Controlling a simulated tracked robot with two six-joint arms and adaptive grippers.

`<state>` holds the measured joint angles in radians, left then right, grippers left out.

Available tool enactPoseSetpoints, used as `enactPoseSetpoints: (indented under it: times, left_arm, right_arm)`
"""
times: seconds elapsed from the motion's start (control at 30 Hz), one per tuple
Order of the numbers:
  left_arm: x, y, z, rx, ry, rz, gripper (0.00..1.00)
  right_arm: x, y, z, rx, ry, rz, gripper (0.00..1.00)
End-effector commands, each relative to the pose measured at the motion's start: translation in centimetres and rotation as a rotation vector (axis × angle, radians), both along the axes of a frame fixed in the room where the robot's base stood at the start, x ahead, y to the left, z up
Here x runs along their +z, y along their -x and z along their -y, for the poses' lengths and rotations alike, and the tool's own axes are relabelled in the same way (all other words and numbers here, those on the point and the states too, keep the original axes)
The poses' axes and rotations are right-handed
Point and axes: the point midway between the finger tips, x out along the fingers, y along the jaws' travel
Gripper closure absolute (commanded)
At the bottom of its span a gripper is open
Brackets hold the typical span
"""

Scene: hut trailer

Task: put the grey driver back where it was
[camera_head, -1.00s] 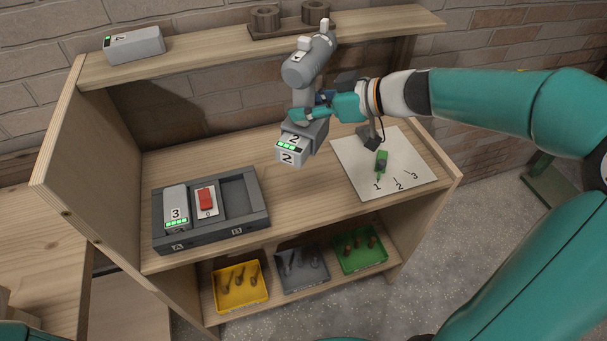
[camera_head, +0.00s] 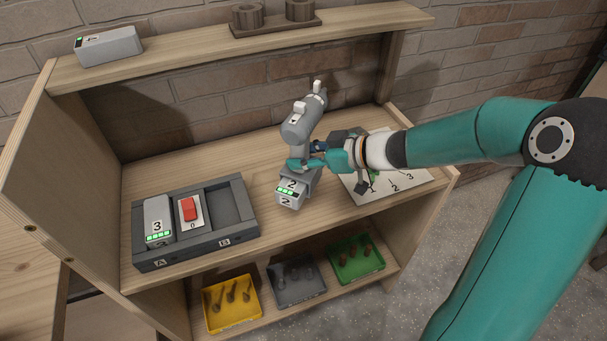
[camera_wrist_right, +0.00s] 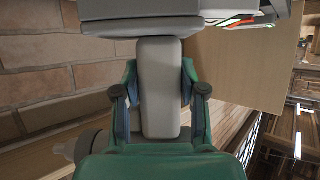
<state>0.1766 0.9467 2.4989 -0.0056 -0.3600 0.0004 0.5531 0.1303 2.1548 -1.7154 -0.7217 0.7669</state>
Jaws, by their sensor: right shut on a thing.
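The grey driver (camera_head: 299,127) is upright, with battery 2 (camera_head: 289,193) at its foot. My right gripper (camera_head: 308,163) is shut on the driver's handle. In the right wrist view the handle (camera_wrist_right: 159,90) sits between the two fingers of the gripper (camera_wrist_right: 160,105). The driver is over the middle of the bench, left of the white sheet (camera_head: 415,178); I cannot tell whether its foot touches the wood. The two-holed wooden holder (camera_head: 277,25) on the upper shelf is empty. My left gripper is out of view.
A dark charger tray (camera_head: 245,232) at the left holds battery 3 (camera_head: 158,217) and a red switch (camera_head: 190,209). A grey battery (camera_head: 108,46) lies on the upper shelf (camera_head: 185,50). Yellow (camera_head: 230,325), grey (camera_head: 296,299) and green (camera_head: 356,277) bins stand below. Bare bench lies between tray and driver.

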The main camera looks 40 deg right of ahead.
Motion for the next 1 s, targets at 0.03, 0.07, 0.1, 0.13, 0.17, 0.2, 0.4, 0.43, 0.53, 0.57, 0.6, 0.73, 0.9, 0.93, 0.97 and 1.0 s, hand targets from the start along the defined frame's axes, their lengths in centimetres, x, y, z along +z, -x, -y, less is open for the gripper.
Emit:
enactPoseSetpoints:
  times: [0.03,0.07,0.1,0.13,0.17,0.2,0.4,0.43,0.53,0.57,0.6,0.73,0.9,0.93,0.97,1.0]
  left_arm:
    - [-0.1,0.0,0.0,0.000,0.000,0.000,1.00]
    - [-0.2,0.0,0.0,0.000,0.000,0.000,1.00]
    - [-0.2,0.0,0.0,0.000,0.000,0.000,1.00]
    - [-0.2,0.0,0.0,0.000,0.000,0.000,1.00]
    - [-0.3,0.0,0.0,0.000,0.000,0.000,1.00]
    - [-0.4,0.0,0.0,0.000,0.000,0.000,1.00]
    - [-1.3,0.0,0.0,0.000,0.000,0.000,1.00]
    - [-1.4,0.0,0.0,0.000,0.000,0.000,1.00]
    - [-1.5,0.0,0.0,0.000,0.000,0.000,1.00]
    - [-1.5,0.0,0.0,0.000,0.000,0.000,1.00]
    - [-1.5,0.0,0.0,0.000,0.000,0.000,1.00]
    - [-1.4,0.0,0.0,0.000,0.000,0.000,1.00]
    - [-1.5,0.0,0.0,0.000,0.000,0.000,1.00]
    - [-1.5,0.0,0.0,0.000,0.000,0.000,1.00]
    - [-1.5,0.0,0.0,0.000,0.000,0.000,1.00]
    - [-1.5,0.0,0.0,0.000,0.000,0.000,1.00]
  right_arm:
    - [-0.1,-0.1,0.0,-0.001,-0.003,0.005,1.00]
    - [-0.2,-0.1,0.0,0.000,-0.002,0.006,1.00]
    - [-0.4,-0.1,0.0,0.000,-0.001,0.006,1.00]
    - [-0.5,-0.1,0.0,0.000,-0.001,0.006,1.00]
    - [-0.7,-0.1,0.0,0.000,-0.001,0.005,1.00]
    - [-1.1,-0.1,0.0,0.000,-0.002,0.005,1.00]
    - [-3.8,-0.1,0.0,0.000,-0.003,0.003,1.00]
    - [-4.1,-0.1,0.0,0.000,-0.003,0.003,1.00]
    - [-4.6,-0.1,0.0,0.000,-0.002,0.006,1.00]
    - [-4.6,-0.1,0.0,0.000,-0.002,0.006,1.00]
    - [-4.6,-0.1,0.0,0.000,-0.001,0.006,1.00]
    - [-4.6,-0.1,0.0,0.000,0.000,0.007,1.00]
    - [-4.8,-0.1,-0.1,0.001,-0.001,0.007,1.00]
    - [-5.0,-0.1,-0.1,0.001,0.000,0.001,0.56]
    - [-5.0,-0.1,-0.1,0.001,0.000,0.001,0.51]
    - [-5.0,-0.1,-0.1,0.001,0.000,0.001,0.44]
